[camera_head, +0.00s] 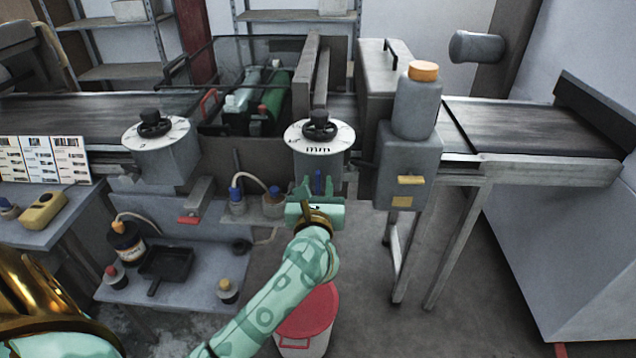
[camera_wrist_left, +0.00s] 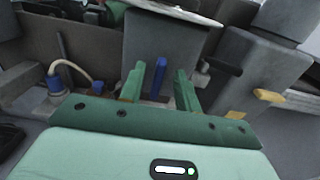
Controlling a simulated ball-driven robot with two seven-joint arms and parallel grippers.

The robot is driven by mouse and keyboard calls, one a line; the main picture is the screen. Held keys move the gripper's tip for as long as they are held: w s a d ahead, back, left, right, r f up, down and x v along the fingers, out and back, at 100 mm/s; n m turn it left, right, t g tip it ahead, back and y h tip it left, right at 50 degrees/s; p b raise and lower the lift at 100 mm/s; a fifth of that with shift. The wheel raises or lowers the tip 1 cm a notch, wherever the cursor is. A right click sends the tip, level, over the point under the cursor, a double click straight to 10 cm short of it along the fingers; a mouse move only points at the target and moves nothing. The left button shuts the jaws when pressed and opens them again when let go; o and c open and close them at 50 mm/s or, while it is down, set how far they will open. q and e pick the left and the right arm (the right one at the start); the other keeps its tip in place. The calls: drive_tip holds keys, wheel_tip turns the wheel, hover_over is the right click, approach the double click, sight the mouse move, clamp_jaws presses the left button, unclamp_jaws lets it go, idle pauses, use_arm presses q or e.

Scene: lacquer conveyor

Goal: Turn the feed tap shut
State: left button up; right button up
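The feed tap's blue handle (camera_head: 317,182) appears to be the upright blue bar below the right dial, in front of the machine. In the left wrist view the blue handle (camera_wrist_left: 158,77) stands upright between the two green fingers. My left gripper (camera_head: 319,186) is open, with a finger on each side of the handle. Gaps show on both sides in the left wrist view, where the gripper (camera_wrist_left: 159,80) points toward the machine. The tap's body and lower end are hidden behind my gripper. My right gripper is not in view.
Above the gripper is a white dial (camera_head: 298,137) marked "mm" with a black knob. To its right is a grey box (camera_head: 409,160) with yellow tabs and an orange-capped bottle (camera_head: 417,105). A blue-topped fitting (camera_head: 236,196) with a hose stands left. A red-lidded bin (camera_head: 308,309) is below.

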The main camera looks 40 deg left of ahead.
use_arm(q)
drive_tip(key=shift+x, duration=0.75)
clamp_jaws()
